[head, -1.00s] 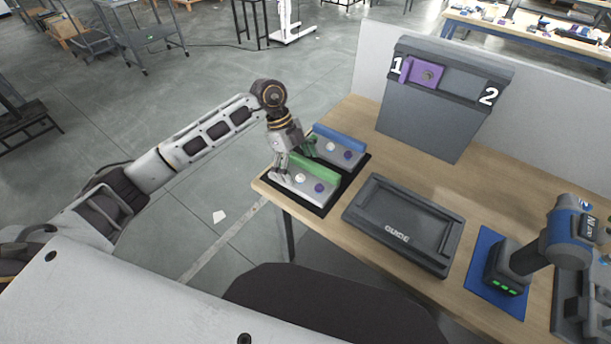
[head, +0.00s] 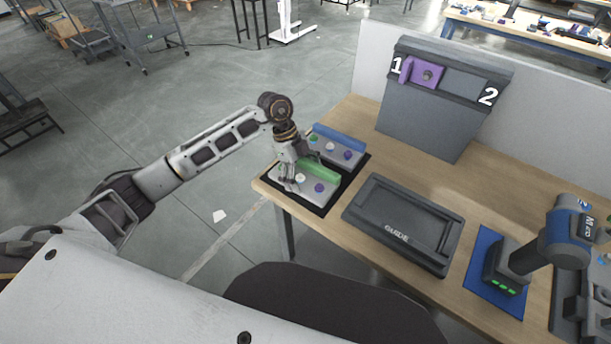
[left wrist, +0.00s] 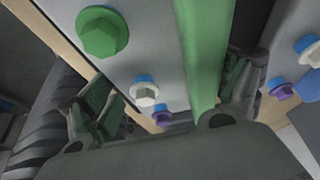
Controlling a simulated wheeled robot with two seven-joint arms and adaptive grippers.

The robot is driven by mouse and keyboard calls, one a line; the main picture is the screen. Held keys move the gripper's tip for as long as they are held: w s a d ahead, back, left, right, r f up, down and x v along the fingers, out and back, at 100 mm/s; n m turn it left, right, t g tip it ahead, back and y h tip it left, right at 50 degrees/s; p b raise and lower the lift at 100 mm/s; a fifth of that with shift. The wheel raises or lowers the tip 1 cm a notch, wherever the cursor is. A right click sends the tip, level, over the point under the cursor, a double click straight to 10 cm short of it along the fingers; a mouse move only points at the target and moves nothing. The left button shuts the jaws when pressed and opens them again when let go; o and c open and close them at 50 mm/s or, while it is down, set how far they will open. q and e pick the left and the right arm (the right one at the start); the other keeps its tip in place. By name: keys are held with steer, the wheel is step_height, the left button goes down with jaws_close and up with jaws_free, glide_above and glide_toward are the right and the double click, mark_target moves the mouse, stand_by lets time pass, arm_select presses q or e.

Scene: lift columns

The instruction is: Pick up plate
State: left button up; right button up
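A grey plate with a green rail (head: 310,194) and several coloured bolts lies on a black mat (head: 352,183) at the table's left end. A similar plate with a blue rail (head: 345,142) lies behind it. My left gripper (head: 301,170) is low over the green-railed plate, fingers pointing down. In the left wrist view, the fingers of my left gripper (left wrist: 172,100) stand apart, with the green-railed plate (left wrist: 150,45) between them. The green rail is close to the right finger; I cannot tell if they touch. My right gripper is not in view.
A dark tray marked GUIDE (head: 400,228) lies right of the mat. A grey stand numbered 1 and 2 (head: 425,115) holds a purple piece (head: 427,74) at the back. A blue-grey power tool (head: 565,240) stands on a blue mat (head: 487,256) at right.

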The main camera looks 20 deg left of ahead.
arm_select(q)
steer(key=c, duration=0.8)
steer(key=shift+r, duration=0.1)
steer(key=shift+r, duration=4.95)
steer(key=shift+r, duration=0.15)
steer(key=shift+r+p, duration=1.45)
steer(key=shift+r, duration=0.05)
steer(key=shift+f, duration=0.15)
